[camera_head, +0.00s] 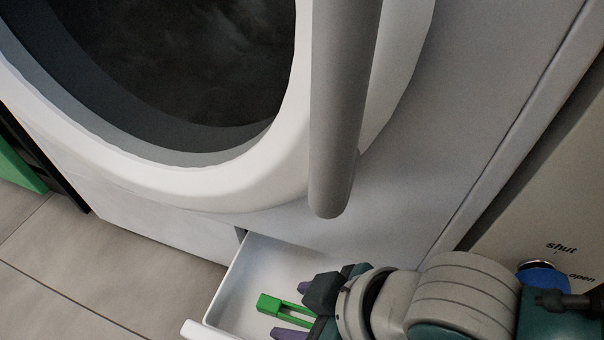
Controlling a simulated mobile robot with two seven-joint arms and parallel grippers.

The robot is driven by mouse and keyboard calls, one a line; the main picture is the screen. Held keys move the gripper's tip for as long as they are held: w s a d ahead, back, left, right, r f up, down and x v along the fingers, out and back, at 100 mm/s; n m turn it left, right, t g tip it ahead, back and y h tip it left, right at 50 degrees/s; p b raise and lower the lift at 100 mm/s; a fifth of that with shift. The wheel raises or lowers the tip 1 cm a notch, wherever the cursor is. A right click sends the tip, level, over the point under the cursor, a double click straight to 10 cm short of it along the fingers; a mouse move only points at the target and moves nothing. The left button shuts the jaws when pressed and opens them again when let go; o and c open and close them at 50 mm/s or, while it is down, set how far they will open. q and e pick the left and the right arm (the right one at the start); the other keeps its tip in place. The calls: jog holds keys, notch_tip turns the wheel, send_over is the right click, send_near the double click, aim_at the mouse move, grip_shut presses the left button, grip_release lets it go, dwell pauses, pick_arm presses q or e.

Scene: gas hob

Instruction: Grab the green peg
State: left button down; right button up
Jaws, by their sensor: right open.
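The green peg (269,304) lies in an open white drawer (262,264) at the bottom centre of the head view. Its two prongs point right, towards my right gripper. My right gripper (289,309) reaches in from the right with its purple fingertips apart. One fingertip is above the peg in the picture and the other below it, so the peg's prongs show between them. I cannot tell whether either finger touches the peg. The prong ends are partly hidden by the gripper. My left gripper is not in view.
A white front-loading machine with a round dark door (170,60) stands above the drawer. A thick grey bar (338,120) shows in front of it. At the right is a panel marked "shut" and "open" with a blue knob (541,279). Tiled floor (90,260) is clear at the left.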

grip_shut()
dwell(0.3)
jog(key=shift+s, duration=0.1)
